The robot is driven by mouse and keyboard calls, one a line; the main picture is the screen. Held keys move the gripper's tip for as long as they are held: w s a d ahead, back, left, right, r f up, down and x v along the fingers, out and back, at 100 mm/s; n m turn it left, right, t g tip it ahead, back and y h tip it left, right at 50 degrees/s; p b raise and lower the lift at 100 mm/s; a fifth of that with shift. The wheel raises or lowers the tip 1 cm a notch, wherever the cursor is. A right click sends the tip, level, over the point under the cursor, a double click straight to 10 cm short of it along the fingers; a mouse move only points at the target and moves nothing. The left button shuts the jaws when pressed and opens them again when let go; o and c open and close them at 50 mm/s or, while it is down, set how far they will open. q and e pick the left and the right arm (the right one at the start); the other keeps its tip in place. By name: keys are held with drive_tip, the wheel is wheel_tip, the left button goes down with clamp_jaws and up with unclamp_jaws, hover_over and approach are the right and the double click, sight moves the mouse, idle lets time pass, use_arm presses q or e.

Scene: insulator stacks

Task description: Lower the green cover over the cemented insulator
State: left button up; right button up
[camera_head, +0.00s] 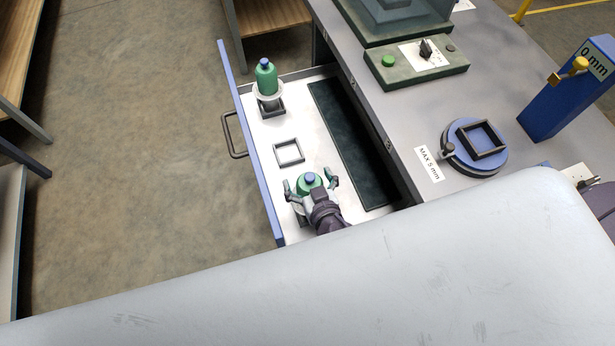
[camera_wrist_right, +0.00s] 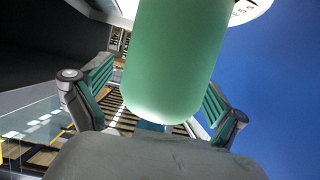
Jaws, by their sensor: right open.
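In the head view a green cover (camera_head: 310,180) with a blue knob stands at the near end of the open drawer. My right gripper (camera_head: 311,186) is around it with its fingers apart, one on each side. In the right wrist view the green cover (camera_wrist_right: 175,55) fills the middle between the open fingers (camera_wrist_right: 155,105); part of a white disc with dark lettering (camera_wrist_right: 250,8) shows behind it. A second green piece with a blue top (camera_head: 266,78) stands on a white disc (camera_head: 268,96) at the drawer's far end. What lies under the near cover is mostly hidden. My left gripper is not visible.
The drawer (camera_head: 262,190) has an empty square frame (camera_head: 289,152) between the two green pieces and a dark mat (camera_head: 350,145) on the right. The bench (camera_head: 405,120) holds a blue round fixture (camera_head: 462,135), a switch box (camera_head: 388,76) and a blue gauge post (camera_head: 555,105).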

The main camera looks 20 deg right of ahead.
drive_tip(key=v, duration=1.2)
